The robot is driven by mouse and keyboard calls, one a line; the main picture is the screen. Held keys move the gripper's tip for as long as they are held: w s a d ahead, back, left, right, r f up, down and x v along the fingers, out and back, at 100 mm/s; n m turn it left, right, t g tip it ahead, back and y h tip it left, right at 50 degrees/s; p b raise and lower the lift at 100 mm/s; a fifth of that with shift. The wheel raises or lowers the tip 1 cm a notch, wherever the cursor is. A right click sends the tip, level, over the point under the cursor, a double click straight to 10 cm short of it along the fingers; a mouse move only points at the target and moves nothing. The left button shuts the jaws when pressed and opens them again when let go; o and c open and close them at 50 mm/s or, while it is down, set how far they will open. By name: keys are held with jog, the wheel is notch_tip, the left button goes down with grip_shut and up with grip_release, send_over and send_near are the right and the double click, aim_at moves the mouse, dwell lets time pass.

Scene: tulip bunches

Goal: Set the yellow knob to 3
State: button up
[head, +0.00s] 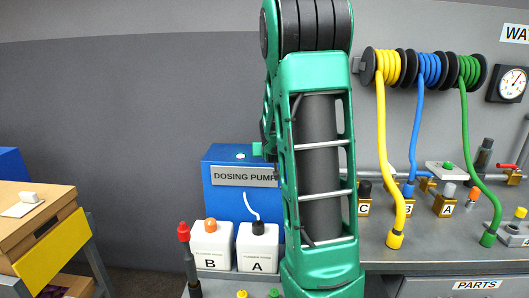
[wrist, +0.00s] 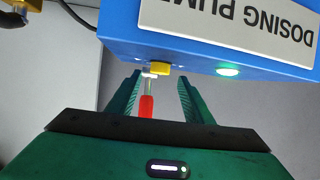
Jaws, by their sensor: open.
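A thin piece with a red part (wrist: 146,106) and a white tip shows between the fingers. In the head view, the dosing pump (head: 222,200) stands left of my arm, which hides part of it.
White bottles B (head: 211,248) and A (head: 258,250) and a red-topped post (head: 184,232) stand before the pump. A small yellow cap (head: 242,294) shows at the bottom edge. Yellow, blue and green hoses hang at right.

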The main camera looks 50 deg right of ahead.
jog(key=shift+x, duration=2.05)
jog(key=c, duration=1.1)
jog(key=shift+o, duration=0.2)
jog(key=shift+a+f, duration=0.1)
jog(key=shift+a, duration=0.2)
jog(key=shift+d, duration=0.1)
